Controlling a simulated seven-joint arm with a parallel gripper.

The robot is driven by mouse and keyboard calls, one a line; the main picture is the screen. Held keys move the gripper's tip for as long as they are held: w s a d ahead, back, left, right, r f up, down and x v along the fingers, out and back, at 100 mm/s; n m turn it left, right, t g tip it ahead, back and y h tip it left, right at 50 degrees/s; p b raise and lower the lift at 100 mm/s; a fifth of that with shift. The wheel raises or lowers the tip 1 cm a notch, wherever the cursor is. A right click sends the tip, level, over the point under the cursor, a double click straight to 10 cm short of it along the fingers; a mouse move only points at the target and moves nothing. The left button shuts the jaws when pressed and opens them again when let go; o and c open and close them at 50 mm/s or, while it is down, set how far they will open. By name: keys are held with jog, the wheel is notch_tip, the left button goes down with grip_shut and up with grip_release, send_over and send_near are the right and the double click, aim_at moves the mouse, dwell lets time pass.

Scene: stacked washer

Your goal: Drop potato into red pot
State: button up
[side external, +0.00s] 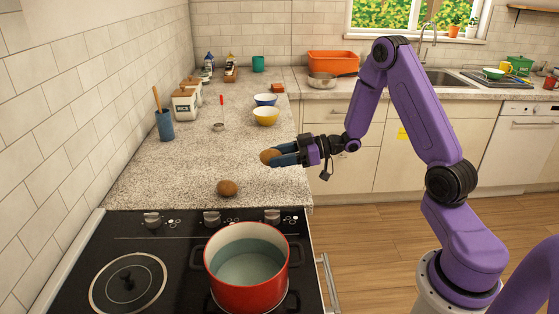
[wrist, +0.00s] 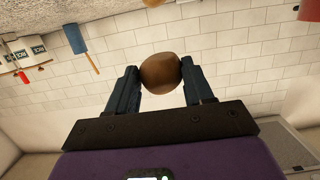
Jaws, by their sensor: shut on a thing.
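A brown potato (side external: 270,157) is held between the fingers of my gripper (side external: 283,157), above the counter. In the wrist view the potato (wrist: 160,73) sits between the two blue fingertips, touching both. A second brown potato (side external: 227,188) lies on the counter near the stove's back edge. The red pot (side external: 249,289) stands on the stove at the front, open at the top, with pale bluish contents or interior. My gripper is behind the pot and above its level.
The black stove (side external: 90,262) has a free burner left of the pot. The counter around the second potato is clear.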

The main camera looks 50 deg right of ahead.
jog(key=shift+a, duration=0.1)
jog(key=s+a+r+n+g+y, duration=0.2)
jog(key=s+a+n+g, duration=0.5)
jog(key=a, duration=0.5)
jog(key=s+a+r+n+g+y, duration=0.2)
jog(key=s+a+r+g+y, duration=0.15)
jog(key=s+a, duration=0.65)
notch_tip(320, 180, down, 7)
jog(key=a, duration=0.1)
jog(key=shift+w+a+r+g+h, duration=0.15)
jog(key=shift+w+r+g+h, duration=0.05)
jog(key=shift+w+g+h, duration=0.2)
jog(key=o, duration=1.2)
jog(key=shift+c, duration=0.2)
jog(key=d+r, duration=0.1)
jog(key=d, duration=0.7)
jog(key=d+r, duration=0.2)
jog(key=d, duration=0.7)
jog(key=shift+r, duration=0.25)
